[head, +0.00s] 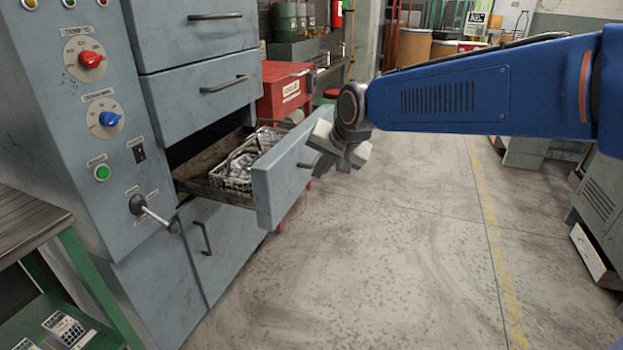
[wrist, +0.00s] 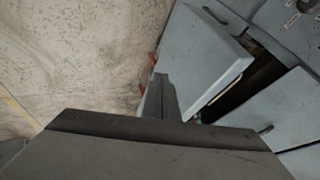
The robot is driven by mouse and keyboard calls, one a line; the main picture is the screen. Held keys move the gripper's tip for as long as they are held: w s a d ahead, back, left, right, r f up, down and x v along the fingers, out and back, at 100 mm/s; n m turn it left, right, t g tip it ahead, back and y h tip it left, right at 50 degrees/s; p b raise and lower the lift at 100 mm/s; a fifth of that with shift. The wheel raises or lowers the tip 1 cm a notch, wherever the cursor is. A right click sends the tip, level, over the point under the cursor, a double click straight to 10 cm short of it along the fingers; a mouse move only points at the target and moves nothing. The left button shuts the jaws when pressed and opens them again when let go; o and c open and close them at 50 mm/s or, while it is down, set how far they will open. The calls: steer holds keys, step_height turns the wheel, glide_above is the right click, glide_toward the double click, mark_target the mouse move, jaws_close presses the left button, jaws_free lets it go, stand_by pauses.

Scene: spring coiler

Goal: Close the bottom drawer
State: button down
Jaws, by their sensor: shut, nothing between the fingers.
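The bottom drawer (head: 285,180) of the blue-grey cabinet is pulled well out in the head view. A wire basket (head: 238,172) with metallic, shiny contents lies inside it. My gripper (head: 322,166) is shut and empty, at the outer side of the drawer front, close to its handle. Whether it touches the front cannot be told. In the wrist view my shut fingers (wrist: 160,95) point toward blue-grey cabinet panels, with a dark opening between panels at the right.
Two shut drawers (head: 195,95) are above, and a cabinet door (head: 222,245) is below. A control panel (head: 95,100) with knobs and a lever is at left. A red cabinet (head: 287,92) stands behind.

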glide_toward(290, 190)
step_height(290, 190, down, 3)
steer(key=d, duration=0.2)
steer(key=shift+w+a+f, duration=0.1)
steer(key=shift+w+a, duration=0.4)
steer(key=shift+a, duration=0.35)
steer(key=shift+w+a+f, duration=0.1)
steer(key=shift+w+a, duration=0.4)
steer(key=shift+a, duration=0.4)
steer(key=w+a, duration=0.3)
steer(key=a, duration=0.7)
steer(key=w+a, duration=0.4)
steer(key=a, duration=0.6)
steer(key=w+a, duration=0.4)
steer(key=a, duration=0.6)
steer(key=shift+a, duration=0.1)
steer(key=shift+w+a+r, duration=0.1)
steer(key=shift+a, duration=0.2)
steer(key=shift+r, duration=0.1)
